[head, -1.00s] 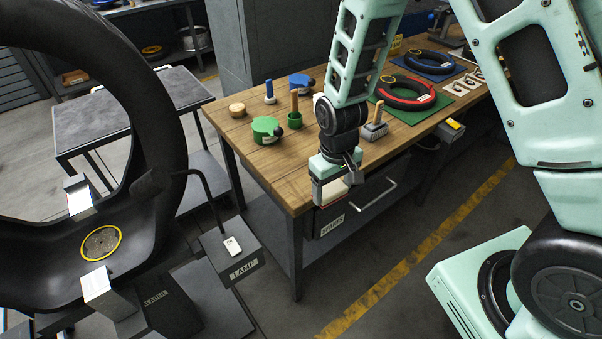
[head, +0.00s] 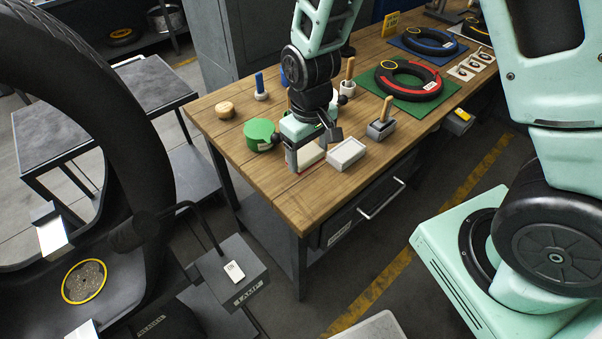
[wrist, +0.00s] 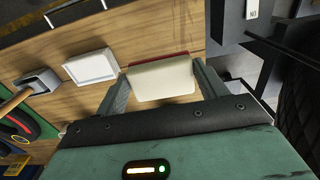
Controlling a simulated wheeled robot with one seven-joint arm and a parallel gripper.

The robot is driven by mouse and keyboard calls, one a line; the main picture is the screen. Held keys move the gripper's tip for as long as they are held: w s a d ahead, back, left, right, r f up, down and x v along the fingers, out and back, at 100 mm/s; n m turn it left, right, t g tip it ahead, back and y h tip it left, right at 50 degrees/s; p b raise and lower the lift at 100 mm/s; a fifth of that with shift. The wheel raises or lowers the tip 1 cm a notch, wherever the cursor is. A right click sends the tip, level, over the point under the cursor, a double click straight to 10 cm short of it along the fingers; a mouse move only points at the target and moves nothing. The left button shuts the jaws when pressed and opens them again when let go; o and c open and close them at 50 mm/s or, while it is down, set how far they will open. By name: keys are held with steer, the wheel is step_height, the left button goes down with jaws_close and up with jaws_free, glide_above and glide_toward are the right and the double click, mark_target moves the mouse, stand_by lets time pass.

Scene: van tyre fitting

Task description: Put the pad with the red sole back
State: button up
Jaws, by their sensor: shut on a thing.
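My gripper (head: 305,160) is shut on a cream block-like pad (head: 310,155) with a thin red layer along one edge. In the wrist view, the pad (wrist: 163,82) sits between both fingers, its red edge showing along the top. In the head view, my gripper hides part of the pad, and red shows at its lower edge. The pad is at the workbench top (head: 270,190), near the front edge; I cannot tell whether it touches the wood. A white, shallow, tray-like rectangle (head: 347,154) lies just right of it, and also shows in the wrist view (wrist: 90,67).
A green round container (head: 260,134) stands left of my gripper. A grey block with a wooden handle (head: 381,127) stands right. A red-banded tyre ring (head: 408,82) lies on a green mat. A large tyre (head: 120,110) and a lamp box (head: 232,275) stand left of the bench.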

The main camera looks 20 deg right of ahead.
step_height(320, 180, down, 9)
steer(key=shift+f+p, duration=0.1)
steer(key=shift+p, duration=0.75)
steer(key=shift+f, duration=0.1)
steer(key=o, duration=0.9)
steer(key=shift+o, duration=0.2)
step_height(320, 180, up, 12)
steer(key=shift+f+b, duration=0.1)
steer(key=shift+b, duration=1.1)
steer(key=s+a+r+n, duration=0.2)
steer(key=s+r, duration=0.4)
steer(key=s, duration=0.3)
steer(key=s+a+r+n, duration=0.2)
steer(key=s+a+r, duration=0.2)
steer(key=s, duration=0.6)
step_height(320, 180, up, 2)
steer(key=shift+s+a+r+y, duration=0.1)
steer(key=shift+s+a+y, duration=0.1)
steer(key=shift+a+y, duration=0.1)
